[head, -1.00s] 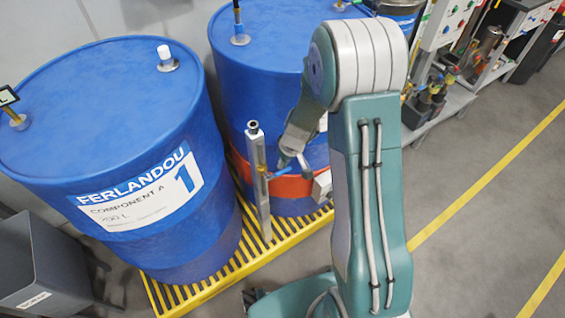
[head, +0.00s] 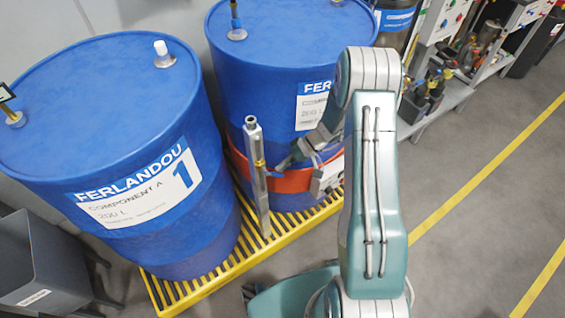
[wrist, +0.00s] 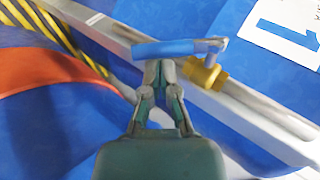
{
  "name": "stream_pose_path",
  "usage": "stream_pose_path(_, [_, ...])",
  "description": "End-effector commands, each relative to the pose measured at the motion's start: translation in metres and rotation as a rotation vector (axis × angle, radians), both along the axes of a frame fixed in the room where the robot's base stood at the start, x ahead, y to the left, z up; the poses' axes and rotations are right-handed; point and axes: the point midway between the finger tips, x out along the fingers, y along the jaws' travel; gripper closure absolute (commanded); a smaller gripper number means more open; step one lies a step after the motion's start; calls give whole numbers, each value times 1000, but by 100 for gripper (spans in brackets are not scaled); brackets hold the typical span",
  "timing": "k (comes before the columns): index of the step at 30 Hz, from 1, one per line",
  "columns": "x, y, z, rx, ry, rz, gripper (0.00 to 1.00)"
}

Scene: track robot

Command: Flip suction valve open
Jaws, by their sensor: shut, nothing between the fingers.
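The suction valve shows in the wrist view as a blue handle (wrist: 165,48) on a brass-yellow body (wrist: 203,75), fixed to a grey metal post (wrist: 262,135). The handle extends left from the body, at an angle to the post. My gripper (wrist: 160,68) is shut and empty, with its fingertips just below the middle of the handle in the picture. I cannot tell whether they touch it. In the head view the post (head: 259,195) stands in front of the drums, with the valve body (head: 259,163) partway up. My gripper (head: 283,164) is just right of it; the handle is small and partly unclear there.
A blue drum (head: 120,80) labelled 1 stands left of the post. Another blue drum (head: 290,50) with an orange band (head: 290,182) stands behind it. Both rest on a yellow slatted platform (head: 215,275). A grey bin (head: 35,265) is at lower left. The floor at right is clear.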

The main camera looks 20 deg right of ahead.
Motion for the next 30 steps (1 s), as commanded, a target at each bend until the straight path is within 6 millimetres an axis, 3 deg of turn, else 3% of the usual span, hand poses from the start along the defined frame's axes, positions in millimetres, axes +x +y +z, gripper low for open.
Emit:
stream_pose_path(15, [-5, 13, -26, 448, 149, 0, 100])
stream_pose_path(30, [1, 9, -20, 448, 145, 2, 100])
